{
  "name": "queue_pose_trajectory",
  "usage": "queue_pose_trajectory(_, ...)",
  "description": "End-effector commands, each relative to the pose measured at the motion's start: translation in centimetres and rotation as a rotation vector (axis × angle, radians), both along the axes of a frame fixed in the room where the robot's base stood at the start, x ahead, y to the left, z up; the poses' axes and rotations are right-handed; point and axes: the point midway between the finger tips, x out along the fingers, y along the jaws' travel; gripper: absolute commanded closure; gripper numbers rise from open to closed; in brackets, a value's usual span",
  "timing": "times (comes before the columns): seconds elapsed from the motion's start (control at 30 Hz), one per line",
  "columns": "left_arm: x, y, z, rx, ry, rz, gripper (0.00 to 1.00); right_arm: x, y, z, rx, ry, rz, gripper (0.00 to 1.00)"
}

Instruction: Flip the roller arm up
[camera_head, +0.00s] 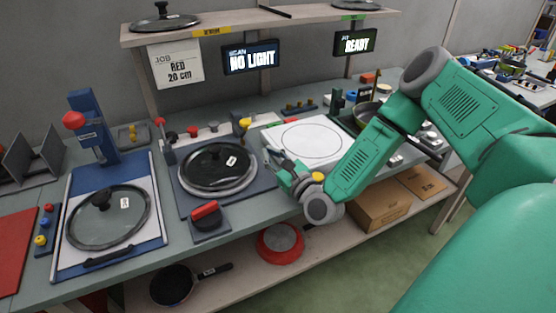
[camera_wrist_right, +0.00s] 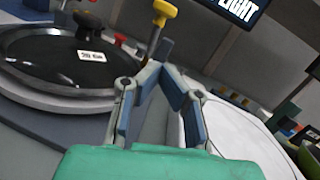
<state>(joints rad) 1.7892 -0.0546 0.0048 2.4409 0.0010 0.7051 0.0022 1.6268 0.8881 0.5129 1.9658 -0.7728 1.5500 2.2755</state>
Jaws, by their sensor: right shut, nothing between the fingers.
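A lever with a yellow knob (camera_head: 245,122) stands behind the round lid station, near the back of the bench; I take it to be the roller arm, but cannot see a roller clearly. In the right wrist view its yellow knob (camera_wrist_right: 165,9) is at the top of an upright stem, just beyond my fingers. My right gripper (camera_head: 270,151) is in front of the lever, between the lid station and the white plate. In the wrist view its fingertips (camera_wrist_right: 158,66) meet, empty, and seem apart from the stem. My left gripper is not in view.
A glass lid (camera_head: 211,165) sits on the round station to the left; a white plate (camera_head: 308,136) is on the right. A red-handled block (camera_head: 207,216) stands in front. Screens read "NO LIGHT" (camera_head: 251,57) and "READY" (camera_head: 355,42). A shelf (camera_head: 285,22) overhangs the back.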

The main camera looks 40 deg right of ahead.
Motion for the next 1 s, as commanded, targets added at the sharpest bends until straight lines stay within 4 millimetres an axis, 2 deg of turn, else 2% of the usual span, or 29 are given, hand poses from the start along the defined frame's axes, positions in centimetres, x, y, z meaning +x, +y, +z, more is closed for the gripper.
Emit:
queue_pose_trajectory(0.13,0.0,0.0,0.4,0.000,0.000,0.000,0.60,3.2,0.1,0.7,-0.002,-0.003,0.000,1.00)
queue_pose_trajectory(0.3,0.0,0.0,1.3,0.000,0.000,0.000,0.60,4.8,0.4,2.7,0.000,-0.003,0.002,1.00)
queue_pose_trajectory(0.53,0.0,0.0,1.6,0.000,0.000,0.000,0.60,5.7,0.4,3.6,0.001,0.000,0.000,1.00)
queue_pose_trajectory(1.0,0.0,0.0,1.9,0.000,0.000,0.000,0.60,5.8,0.5,4.0,0.003,0.010,0.000,1.00)
